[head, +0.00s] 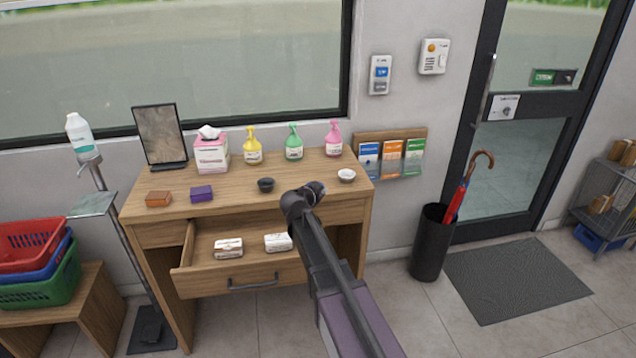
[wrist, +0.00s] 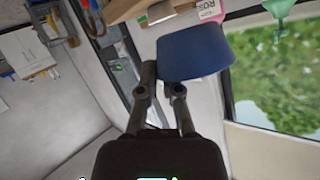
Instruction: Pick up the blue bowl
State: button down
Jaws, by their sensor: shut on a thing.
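The blue bowl (wrist: 195,52) is in my gripper (wrist: 163,82) in the wrist view, with the fingers closed at its near left edge. The bowl appears tilted, and its inside is not clearly seen. In the head view my gripper (head: 312,191) is above the front right part of the wooden desk (head: 225,200). There my arm mostly hides the grip, and I cannot make out the blue bowl clearly.
Pump bottles (head: 293,146) stand behind. The open drawer (head: 240,270) juts out below, holding two white packs. A black umbrella stand (head: 430,245) is to the right.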

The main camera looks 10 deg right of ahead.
jog(key=shift+s+r, duration=0.1)
jog(key=shift+s, duration=1.2)
